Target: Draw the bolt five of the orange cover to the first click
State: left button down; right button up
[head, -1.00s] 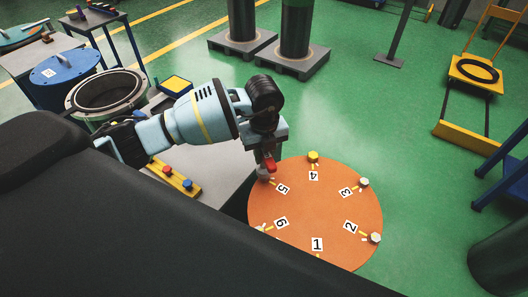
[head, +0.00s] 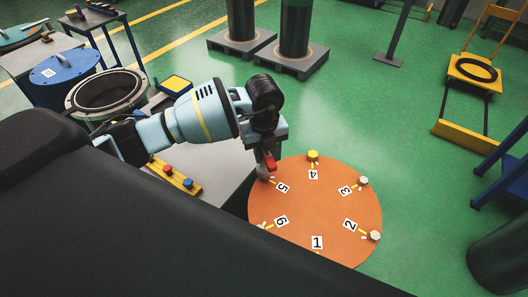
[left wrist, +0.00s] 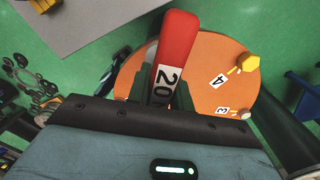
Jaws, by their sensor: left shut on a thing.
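The orange cover (head: 330,205) is a round disc with number labels 1 to 6 near its rim. My left gripper (head: 267,149) is above its upper left edge, shut on a red tool (head: 270,161). The tool's grey lower end is at bolt five, beside label 5 (head: 282,187); bolt five's head is hidden, so I cannot tell how they fit. In the left wrist view the red handle (left wrist: 176,45) bears a partly hidden label beginning "20". Bolt four (head: 313,156) has a yellow head; bolts three (head: 364,181) and two (head: 375,236) have pale heads. My right gripper is not in view.
A grey table (head: 205,165) left of the cover carries a yellow rack (head: 174,175) with red and blue pieces. An open flanged cylinder (head: 105,92) and a blue lid (head: 66,72) stand further left. Green floor is clear right of the cover.

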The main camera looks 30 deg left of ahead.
aim_at(264, 167)
pick_arm(q)
jog(key=shift+f, duration=1.4)
dwell(1.2)
jog(key=m, duration=0.6)
jog(key=shift+f, duration=0.15)
jog(key=shift+m, duration=0.4)
jog(key=shift+s+f+m, duration=0.1)
jog(key=shift+m, duration=1.3)
jog(key=shift+f+m, duration=0.1)
jog(key=shift+m, duration=1.3)
jog(key=shift+r, duration=0.1)
jog(key=shift+r, duration=3.35)
